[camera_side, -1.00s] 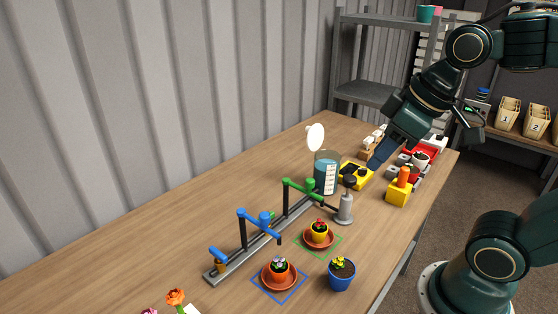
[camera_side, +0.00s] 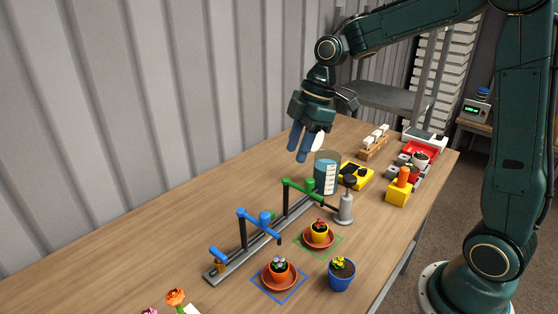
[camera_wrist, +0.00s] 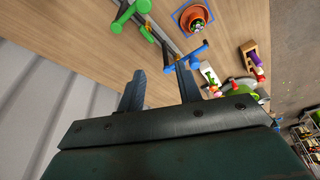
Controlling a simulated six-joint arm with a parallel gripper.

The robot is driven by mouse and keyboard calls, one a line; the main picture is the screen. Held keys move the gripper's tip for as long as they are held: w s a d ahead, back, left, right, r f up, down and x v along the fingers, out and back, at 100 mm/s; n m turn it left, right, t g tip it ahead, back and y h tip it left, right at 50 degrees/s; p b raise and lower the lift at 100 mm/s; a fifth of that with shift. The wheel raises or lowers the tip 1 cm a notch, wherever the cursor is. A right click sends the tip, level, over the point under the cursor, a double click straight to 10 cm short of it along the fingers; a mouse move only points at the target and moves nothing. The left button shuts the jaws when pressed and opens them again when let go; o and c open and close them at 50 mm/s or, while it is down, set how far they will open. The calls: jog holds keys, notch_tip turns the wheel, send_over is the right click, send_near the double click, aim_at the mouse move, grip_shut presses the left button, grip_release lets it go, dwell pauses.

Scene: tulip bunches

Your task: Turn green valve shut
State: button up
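The green valve (camera_side: 309,184) is on the rail stand, on a dark post with a green spout. Its green knob and handle also show at the top of the wrist view (camera_wrist: 125,18). My gripper (camera_side: 299,158) hangs above and behind the rail, fingers pointing down, well clear of the valve. In the wrist view its two fingers (camera_wrist: 160,75) are apart with nothing between them. The blue valve (camera_side: 264,217) stands nearer the camera on the same rail (camera_side: 235,262). A pot with red flowers (camera_side: 319,229) stands in a saucer on the green-outlined square.
A beaker of blue liquid (camera_side: 326,175) stands behind the green valve, with a grey metal dispenser (camera_side: 345,208) to its right. A potted plant (camera_side: 279,270) is on the blue square, and a blue pot (camera_side: 341,276) is beside it. The table left of the rail is clear.

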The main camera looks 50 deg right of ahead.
jog(key=w+d+f+n+g+y, duration=0.1)
jog(key=w+d+f+n, duration=0.1)
jog(key=w+f+n, duration=0.2)
notch_tip(320, 180, down, 3)
jog(key=shift+w+f+y, duration=0.15)
jog(key=shift+w+y, duration=0.15)
jog(key=shift+w, duration=0.6)
jog(key=shift+f, duration=0.15)
jog(key=x, duration=1.3)
jog(key=shift+s+a+f, duration=0.1)
jog(key=shift+s+f, duration=0.05)
jog(key=shift+f, duration=0.1)
grip_shut()
